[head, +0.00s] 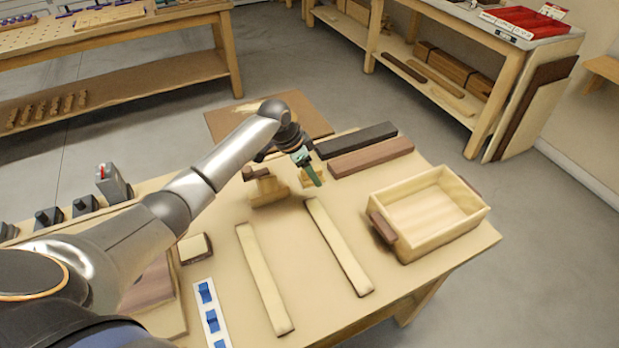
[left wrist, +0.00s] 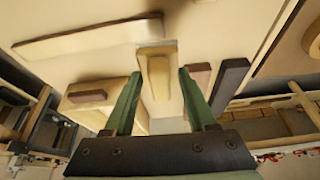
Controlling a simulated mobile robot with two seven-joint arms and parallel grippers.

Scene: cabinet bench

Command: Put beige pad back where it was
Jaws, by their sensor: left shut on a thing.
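My left gripper (head: 307,168) is above the far middle of the bench, its green fingers pointing down. It is shut on a light tan piece, which I take to be the beige pad (head: 318,172); it is partly hidden behind a finger. In the left wrist view the beige pad (left wrist: 158,78) lies between the two green fingers (left wrist: 160,92), with a narrower raised bar along its face. Whether its underside touches the bench is unclear. My right gripper is not in view.
A wooden plane-like tool (head: 267,190) stands just left of my gripper. Two pale strips (head: 264,277) (head: 338,245) lie in front. An open wooden box (head: 430,212) stands at right. Dark and reddish boards (head: 370,158) lie behind. A small beige-topped block (head: 195,248) sits at left.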

